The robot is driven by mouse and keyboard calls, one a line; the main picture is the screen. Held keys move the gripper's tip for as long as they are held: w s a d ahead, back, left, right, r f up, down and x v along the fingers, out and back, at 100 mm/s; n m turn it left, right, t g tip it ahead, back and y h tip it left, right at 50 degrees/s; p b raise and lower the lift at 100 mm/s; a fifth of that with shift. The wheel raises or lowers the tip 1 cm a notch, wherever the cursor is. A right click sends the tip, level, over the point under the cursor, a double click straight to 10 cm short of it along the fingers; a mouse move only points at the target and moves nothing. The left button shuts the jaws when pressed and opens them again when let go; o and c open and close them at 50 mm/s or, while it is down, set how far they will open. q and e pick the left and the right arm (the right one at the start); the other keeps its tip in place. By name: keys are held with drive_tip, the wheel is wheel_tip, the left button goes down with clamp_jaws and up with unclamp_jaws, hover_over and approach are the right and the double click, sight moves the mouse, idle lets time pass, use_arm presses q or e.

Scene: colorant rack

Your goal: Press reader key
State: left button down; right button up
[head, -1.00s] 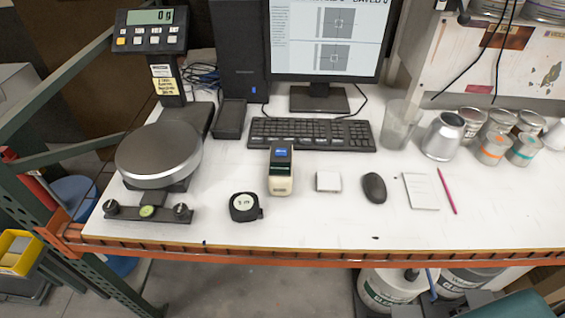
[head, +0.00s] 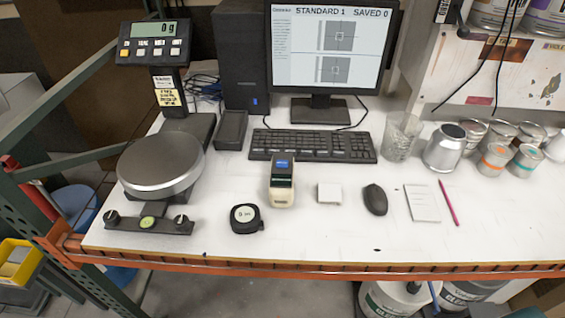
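The reader (head: 282,184) is a small cream and dark handheld device with a blue screen at its top. It stands on the white table in front of the keyboard, between the tape measure and a small white square. Its key is too small to make out clearly. The monitor (head: 327,48) behind it reads "STANDARD 1" and "SAVED 0". Neither of my grippers shows in the head view.
A scale (head: 160,165) stands at the left, with a black tape measure (head: 245,218) beside it. The keyboard (head: 312,146) lies behind the reader. A white square (head: 329,193), mouse (head: 375,199), notepad (head: 422,203) and pink pencil (head: 449,202) lie to the right. Glass and cans stand behind.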

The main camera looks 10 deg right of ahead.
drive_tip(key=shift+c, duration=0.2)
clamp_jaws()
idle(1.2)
